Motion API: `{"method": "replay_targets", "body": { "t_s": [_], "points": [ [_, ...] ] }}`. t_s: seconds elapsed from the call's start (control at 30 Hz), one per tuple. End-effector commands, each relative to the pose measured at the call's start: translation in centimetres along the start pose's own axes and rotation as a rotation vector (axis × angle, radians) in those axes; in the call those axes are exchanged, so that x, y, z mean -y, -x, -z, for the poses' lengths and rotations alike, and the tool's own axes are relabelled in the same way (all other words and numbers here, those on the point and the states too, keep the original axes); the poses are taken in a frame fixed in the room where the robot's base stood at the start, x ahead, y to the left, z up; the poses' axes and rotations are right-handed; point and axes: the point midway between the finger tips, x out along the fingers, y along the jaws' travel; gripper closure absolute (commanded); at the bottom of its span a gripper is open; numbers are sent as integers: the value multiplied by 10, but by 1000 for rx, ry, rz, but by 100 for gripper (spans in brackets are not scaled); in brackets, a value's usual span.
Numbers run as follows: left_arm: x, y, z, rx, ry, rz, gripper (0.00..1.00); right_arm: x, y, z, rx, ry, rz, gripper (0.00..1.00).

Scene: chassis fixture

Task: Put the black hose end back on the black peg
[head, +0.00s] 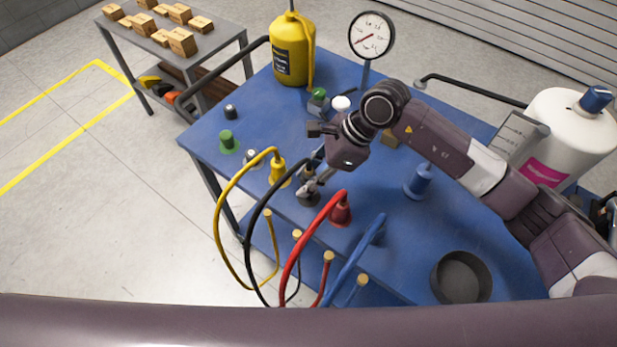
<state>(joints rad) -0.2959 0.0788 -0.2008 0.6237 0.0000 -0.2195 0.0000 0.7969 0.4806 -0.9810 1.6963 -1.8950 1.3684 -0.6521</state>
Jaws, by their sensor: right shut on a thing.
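The black hose (247,225) arches up from the front edge of the blue table to its black end (308,172), which is at my right gripper (315,182). My right gripper is shut on this hose end, with its arm reaching in from the right. The black peg (308,198), with a dark round base, stands directly below the fingers, between the yellow and red hose ends. The fingers partly hide the hose end and peg, so I cannot tell whether the two touch. My left gripper is not in view.
The yellow hose end (277,168) is close on the left, and the red hose end (340,210) close on the right. A blue hose (360,255), blue post (420,180), green fitting (227,140) and black bowl (461,277) are farther off. A yellow jug (290,52) stands behind.

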Motion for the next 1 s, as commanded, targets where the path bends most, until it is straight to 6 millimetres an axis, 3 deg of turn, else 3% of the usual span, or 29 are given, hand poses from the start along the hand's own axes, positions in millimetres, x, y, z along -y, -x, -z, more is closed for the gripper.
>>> {"method": "replay_targets", "body": {
  "t_s": [0.2,1.0],
  "points": [
    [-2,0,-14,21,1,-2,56,0,0,-1,1,1,0,100],
    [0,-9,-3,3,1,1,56,1,0,0,0,1,0,100]
  ]
}}
